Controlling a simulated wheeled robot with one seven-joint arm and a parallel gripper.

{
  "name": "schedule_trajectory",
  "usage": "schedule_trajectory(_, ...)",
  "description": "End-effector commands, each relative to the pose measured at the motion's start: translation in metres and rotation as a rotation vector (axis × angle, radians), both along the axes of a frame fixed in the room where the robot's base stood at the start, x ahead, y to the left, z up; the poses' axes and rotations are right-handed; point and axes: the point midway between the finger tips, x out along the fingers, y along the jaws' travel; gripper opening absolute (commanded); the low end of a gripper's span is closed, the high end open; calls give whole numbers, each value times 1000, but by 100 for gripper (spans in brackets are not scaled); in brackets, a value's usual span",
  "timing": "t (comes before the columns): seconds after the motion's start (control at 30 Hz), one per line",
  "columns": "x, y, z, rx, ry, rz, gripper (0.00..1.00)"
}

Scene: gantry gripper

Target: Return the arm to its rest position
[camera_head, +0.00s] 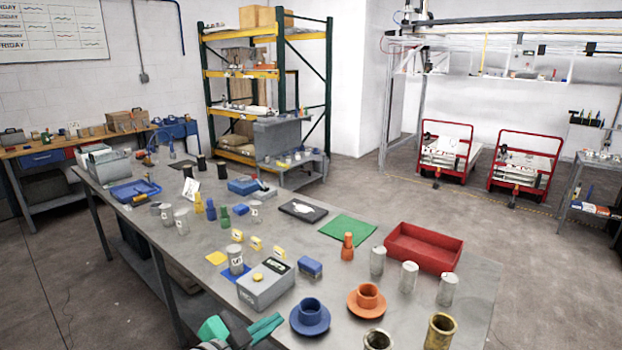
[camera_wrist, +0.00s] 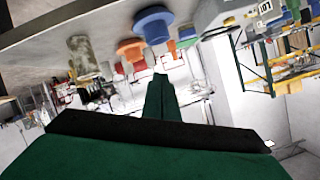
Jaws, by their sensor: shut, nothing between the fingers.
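My gripper (camera_head: 268,326) shows at the bottom edge of the head view, with teal-green parts, in front of the table's near edge. In the wrist view its dark green fingers (camera_wrist: 160,78) are together with nothing between them. The wrist picture is turned over, with the table along its top. Most of my arm is out of view.
The grey table (camera_head: 350,285) holds a blue flanged cup (camera_head: 310,314), an orange flanged cup (camera_head: 367,299), a brass cylinder (camera_head: 439,331), a grey box (camera_head: 265,289) and a red tray (camera_head: 423,247). Red carts (camera_head: 520,172) stand at the back right. Floor is clear right of the table.

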Motion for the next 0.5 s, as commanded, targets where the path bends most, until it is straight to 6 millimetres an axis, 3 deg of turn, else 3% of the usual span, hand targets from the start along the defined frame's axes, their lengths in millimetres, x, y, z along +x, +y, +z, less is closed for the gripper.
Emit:
schedule_trajectory(0.03,3,-15,-5,-64,-11,17,0)
schedule_trajectory(0.1,7,-26,-10,-143,-30,55,0)
schedule_trajectory(0.33,8,-54,-34,-381,-57,190,0)
schedule_trajectory(0.5,-2,-71,-62,-526,-54,296,0)
